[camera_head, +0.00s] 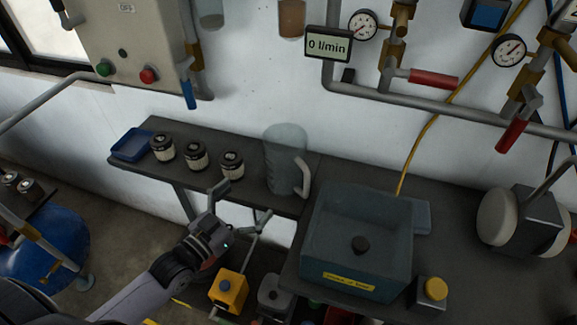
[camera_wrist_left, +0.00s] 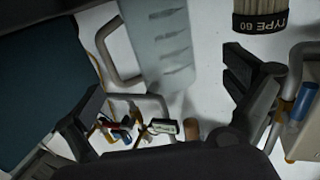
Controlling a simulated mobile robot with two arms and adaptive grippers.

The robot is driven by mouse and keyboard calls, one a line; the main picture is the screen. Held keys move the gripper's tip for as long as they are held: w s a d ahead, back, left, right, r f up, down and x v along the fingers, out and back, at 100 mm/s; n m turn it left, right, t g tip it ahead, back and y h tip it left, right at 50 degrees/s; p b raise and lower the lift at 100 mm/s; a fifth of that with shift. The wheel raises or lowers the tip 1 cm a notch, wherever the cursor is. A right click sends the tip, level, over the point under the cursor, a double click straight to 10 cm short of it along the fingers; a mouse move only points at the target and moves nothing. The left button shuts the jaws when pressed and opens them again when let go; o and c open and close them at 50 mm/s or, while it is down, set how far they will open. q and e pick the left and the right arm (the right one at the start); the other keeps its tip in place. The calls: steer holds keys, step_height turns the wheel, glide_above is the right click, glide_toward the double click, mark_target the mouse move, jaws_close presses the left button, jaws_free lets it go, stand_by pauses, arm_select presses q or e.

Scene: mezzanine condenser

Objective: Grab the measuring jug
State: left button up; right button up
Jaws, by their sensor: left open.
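The measuring jug (camera_head: 283,158) is a tall translucent vessel with a pale handle on its right side. It stands upright on the dark shelf (camera_head: 215,172) against the wall. In the left wrist view the jug (camera_wrist_left: 160,45) is at the top centre, with dark graduation marks and its handle to the left. My left gripper (camera_head: 240,206) is open and empty, in front of the shelf, to the left of the jug and apart from it. Its two fingers (camera_wrist_left: 175,105) are spread wide in the wrist view. My right gripper is not in view.
Three dark-lidded jars (camera_head: 196,157) and a blue tray (camera_head: 132,144) stand left of the jug. One jar (camera_wrist_left: 262,65), labelled TYPE 60, shows near a finger. A grey-blue box (camera_head: 330,255) stands right of the jug.

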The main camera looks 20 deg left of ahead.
mark_target(273, 174)
arm_select(q)
steer(key=p+x, duration=0.1)
steer(key=x, duration=0.8)
steer(key=shift+a+f, duration=0.1)
steer(key=shift+w+d+p, duration=0.25)
steer(key=shift+w+p, duration=0.2)
steer(key=shift+w, duration=0.15)
steer(key=p+x, duration=0.1)
steer(key=x, duration=0.2)
steer(key=shift+w+d+f, duration=0.1)
steer(key=shift+w+f, duration=0.05)
steer(key=shift+w, duration=0.15)
steer(key=shift+w+d+f, duration=0.1)
steer(key=shift+w, duration=0.2)
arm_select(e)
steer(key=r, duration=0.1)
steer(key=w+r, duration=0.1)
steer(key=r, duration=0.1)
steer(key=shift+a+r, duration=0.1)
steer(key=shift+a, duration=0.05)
arm_select(q)
steer(key=shift+s, duration=0.1)
steer(key=shift+c, duration=0.8)
steer(key=c, duration=0.9)
steer(key=shift+c, duration=0.8)
